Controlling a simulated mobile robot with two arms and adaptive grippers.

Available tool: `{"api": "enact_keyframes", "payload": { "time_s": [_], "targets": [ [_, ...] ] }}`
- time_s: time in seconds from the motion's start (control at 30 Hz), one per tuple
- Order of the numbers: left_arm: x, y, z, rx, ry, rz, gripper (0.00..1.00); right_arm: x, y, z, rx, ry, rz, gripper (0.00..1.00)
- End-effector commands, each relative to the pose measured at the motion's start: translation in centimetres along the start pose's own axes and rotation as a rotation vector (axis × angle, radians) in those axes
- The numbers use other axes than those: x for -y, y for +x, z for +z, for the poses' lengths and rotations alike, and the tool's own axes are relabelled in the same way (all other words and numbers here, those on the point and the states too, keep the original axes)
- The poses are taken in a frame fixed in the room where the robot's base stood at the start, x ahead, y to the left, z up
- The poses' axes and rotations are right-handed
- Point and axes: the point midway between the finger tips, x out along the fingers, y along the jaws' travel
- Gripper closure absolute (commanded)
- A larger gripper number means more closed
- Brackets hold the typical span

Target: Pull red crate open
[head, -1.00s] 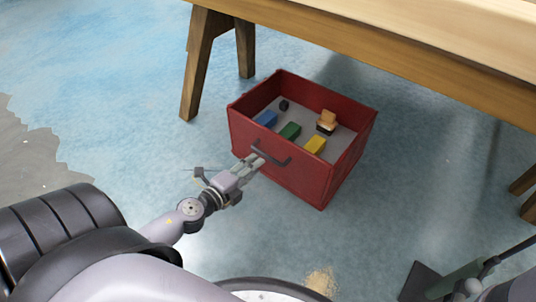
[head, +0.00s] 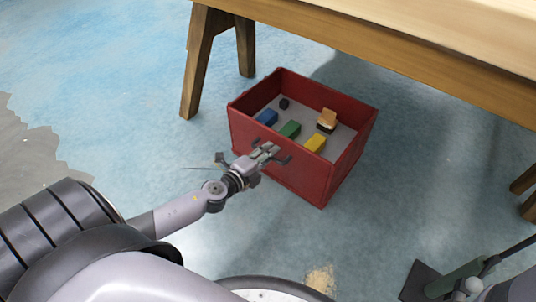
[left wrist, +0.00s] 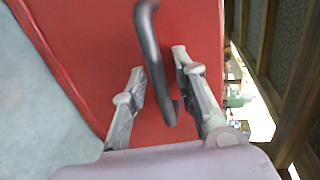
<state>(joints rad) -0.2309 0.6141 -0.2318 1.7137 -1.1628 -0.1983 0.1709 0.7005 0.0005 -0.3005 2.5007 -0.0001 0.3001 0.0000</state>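The red crate (head: 300,178) stands on the floor at the table's edge, open at the top. Its dark handle (left wrist: 152,55) on the front face shows in the left wrist view; in the head view my gripper partly covers it. My left gripper (head: 270,150) is at the front face, over the handle. In the left wrist view my left gripper (left wrist: 158,62) has its two fingers apart, one on each side of the handle's bar. I cannot tell whether either finger touches the bar. My right gripper's fingers do not show.
Blue (head: 267,117), green (head: 289,129) and yellow (head: 315,143) blocks lie in the crate with a small dark piece and a tan-and-black item (head: 327,121). The wooden table (head: 400,55) stands above and behind. The floor in front is mostly clear.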

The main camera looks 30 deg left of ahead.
Motion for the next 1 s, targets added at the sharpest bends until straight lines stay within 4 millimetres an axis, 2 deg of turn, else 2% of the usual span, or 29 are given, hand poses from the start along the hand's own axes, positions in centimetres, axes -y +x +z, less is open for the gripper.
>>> {"api": "enact_keyframes", "payload": {
  "time_s": [0.37, 1.0],
  "targets": [
    [0.00, -0.02, -0.01, 0.000, 0.000, 0.000, 1.00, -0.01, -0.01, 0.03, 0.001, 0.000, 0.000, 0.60],
    [-0.04, -0.03, -0.04, 0.000, -0.001, 0.001, 1.00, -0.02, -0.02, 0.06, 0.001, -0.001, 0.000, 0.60]
  ]
}}
